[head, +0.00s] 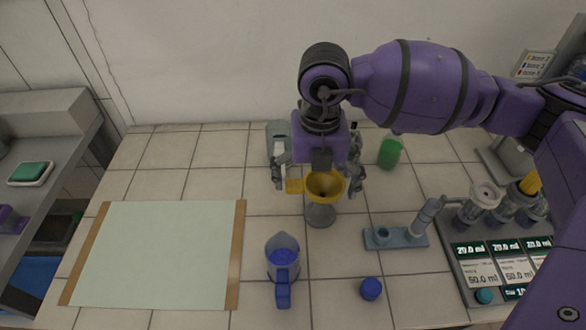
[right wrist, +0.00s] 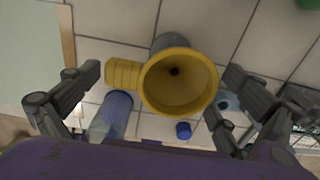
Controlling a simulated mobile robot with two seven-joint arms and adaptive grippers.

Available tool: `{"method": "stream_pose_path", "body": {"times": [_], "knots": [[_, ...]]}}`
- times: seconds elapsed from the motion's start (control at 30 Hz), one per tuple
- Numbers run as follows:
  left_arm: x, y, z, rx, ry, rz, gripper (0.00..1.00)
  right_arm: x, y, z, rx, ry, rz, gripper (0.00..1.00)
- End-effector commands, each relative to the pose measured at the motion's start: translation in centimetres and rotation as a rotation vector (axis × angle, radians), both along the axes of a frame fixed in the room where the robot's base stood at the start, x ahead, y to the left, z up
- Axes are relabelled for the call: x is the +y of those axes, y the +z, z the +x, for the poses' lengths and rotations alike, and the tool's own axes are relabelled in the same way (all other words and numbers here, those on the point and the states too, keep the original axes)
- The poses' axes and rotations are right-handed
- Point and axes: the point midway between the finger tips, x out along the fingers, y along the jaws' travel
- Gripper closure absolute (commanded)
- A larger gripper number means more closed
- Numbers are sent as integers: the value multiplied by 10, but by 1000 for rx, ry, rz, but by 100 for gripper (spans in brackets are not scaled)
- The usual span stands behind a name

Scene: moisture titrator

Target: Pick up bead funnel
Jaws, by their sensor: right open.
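The bead funnel (head: 324,186) is a yellow cone with a ribbed yellow handle at its left. It sits upright on a grey flask-like base (head: 320,214) on the tiled table. In the right wrist view the funnel (right wrist: 180,82) faces the camera with its dark hole showing. My right gripper (head: 318,188) is open around the funnel, one finger on each side. In the right wrist view the fingers (right wrist: 162,82) flank the handle at left and the rim at right, with gaps showing. My left gripper is not in view.
A jug of blue beads (head: 283,262) and a blue cap (head: 371,289) stand in front. A green cup (head: 389,153) is behind right. A blue-grey stand (head: 396,238) and titrator modules (head: 500,262) are at right. A pale mat (head: 155,255) lies at left.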

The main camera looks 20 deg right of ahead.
Motion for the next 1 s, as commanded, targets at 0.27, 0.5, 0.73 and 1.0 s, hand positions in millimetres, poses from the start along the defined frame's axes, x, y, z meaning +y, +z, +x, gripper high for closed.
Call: {"method": "stream_pose_path", "body": {"times": [0.27,0.5,0.73,1.0], "knots": [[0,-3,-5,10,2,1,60,0,-1,-1,2,0,0,17],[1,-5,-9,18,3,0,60,0,-1,-1,2,0,0,35],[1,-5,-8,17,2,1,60,0,3,0,1,0,0,35],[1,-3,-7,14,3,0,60,2,38,-5,-1,4,1,35]]}}
